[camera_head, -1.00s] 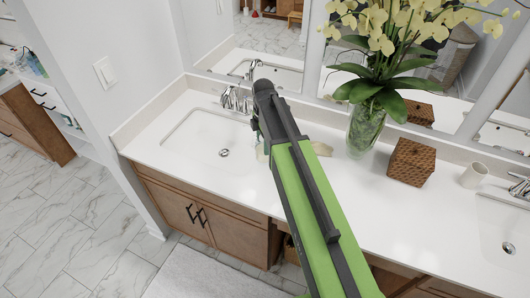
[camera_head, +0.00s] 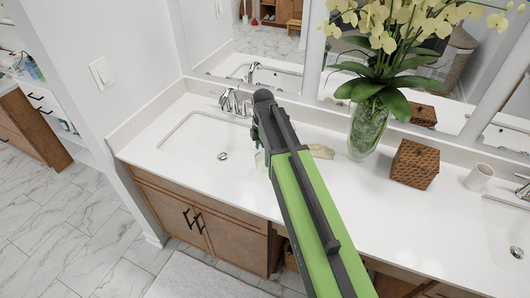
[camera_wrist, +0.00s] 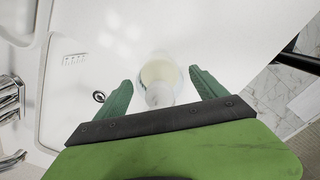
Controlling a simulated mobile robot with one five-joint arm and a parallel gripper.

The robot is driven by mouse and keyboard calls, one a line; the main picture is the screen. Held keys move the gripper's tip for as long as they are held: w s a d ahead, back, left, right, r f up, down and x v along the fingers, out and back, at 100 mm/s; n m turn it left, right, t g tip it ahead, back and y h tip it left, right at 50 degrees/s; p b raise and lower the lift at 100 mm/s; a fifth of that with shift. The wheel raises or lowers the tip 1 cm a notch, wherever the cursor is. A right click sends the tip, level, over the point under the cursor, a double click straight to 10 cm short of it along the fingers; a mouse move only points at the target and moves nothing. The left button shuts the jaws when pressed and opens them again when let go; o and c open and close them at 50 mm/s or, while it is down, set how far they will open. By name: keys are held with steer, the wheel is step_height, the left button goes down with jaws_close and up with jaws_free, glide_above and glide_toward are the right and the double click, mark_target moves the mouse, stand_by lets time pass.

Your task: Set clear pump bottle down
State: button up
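The clear pump bottle (camera_wrist: 159,71) shows in the wrist view with pale yellowish contents, seen from above against the white counter. It lies between the two green fingers of my gripper (camera_wrist: 160,77), with a visible gap on each side. The fingers are spread and do not appear to touch it. The bottle looks upright, but whether its base rests on the counter is hard to tell.
The left sink (camera_head: 195,140) and its faucet (camera_head: 235,101) are beside my arm. A beige item (camera_head: 320,151) shows partly behind the arm. A glass vase of orchids (camera_head: 368,130), a woven box (camera_head: 414,164) and a white cup (camera_head: 479,178) stand to the right. The front counter is clear.

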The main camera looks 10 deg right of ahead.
step_height(320, 180, up, 13)
steer(key=p, duration=1.2)
steer(key=shift+f+p, duration=0.2)
steer(key=shift+p, duration=0.1)
steer(key=shift+s+f+m, duration=0.15)
steer(key=shift+s+m, duration=0.1)
steer(key=shift+m, duration=0.05)
steer(key=s+m, duration=1.4)
steer(key=m, duration=0.5)
steer(key=shift+d, duration=0.4)
step_height(320, 180, down, 13)
steer(key=b, duration=1.3)
steer(key=shift+r+p, duration=0.35)
steer(key=shift+r, duration=0.15)
